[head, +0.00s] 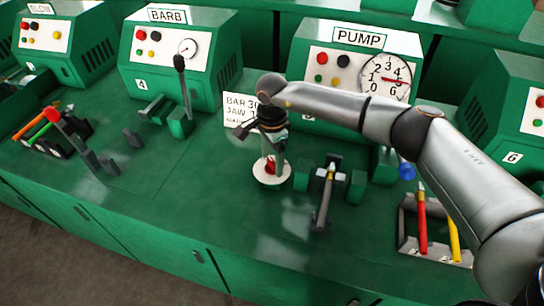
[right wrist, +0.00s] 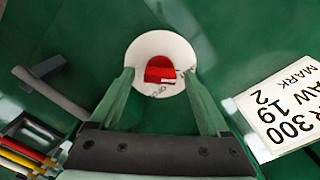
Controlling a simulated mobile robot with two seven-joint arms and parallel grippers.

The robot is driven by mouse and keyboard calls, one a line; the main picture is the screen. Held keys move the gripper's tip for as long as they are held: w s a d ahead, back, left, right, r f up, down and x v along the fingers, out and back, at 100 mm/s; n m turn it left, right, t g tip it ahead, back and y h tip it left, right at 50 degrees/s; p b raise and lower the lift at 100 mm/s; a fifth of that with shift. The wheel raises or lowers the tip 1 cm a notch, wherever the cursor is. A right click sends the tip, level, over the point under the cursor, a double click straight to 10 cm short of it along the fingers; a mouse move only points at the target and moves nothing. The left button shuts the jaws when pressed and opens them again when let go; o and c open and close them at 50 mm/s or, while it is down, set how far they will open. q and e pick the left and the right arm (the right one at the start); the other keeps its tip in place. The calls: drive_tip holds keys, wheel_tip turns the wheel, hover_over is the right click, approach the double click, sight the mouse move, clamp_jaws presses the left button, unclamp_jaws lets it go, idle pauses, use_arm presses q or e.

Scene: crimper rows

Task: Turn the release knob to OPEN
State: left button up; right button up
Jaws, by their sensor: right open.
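The release knob (head: 270,166) is red and sits on a round white dial plate (head: 271,181) on the green bench, in front of the PUMP machine. My right gripper (head: 271,150) points down just above the knob. In the right wrist view its two fingers (right wrist: 158,76) are apart, one on each side of the knob and plate, with nothing held. My left gripper is not in view.
The PUMP machine (head: 320,62) with its gauge (head: 385,77) stands behind. A white sign (head: 236,108) is close left of my gripper. A clamp with a dark lever (head: 322,205) stands right of the knob. A tray with red and yellow tools (head: 410,243) lies farther right. Bench front is clear.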

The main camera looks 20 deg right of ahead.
clamp_jaws()
idle(0.6)
drive_tip(key=m+b, duration=0.1)
drive_tip(key=m, duration=0.2)
drive_tip(key=shift+m, duration=0.3)
drive_tip(key=m+b, duration=0.1)
drive_tip(key=m, duration=0.3)
drive_tip(key=shift+m, duration=0.3)
drive_tip(key=m, duration=0.9)
drive_tip(key=shift+m, duration=0.4)
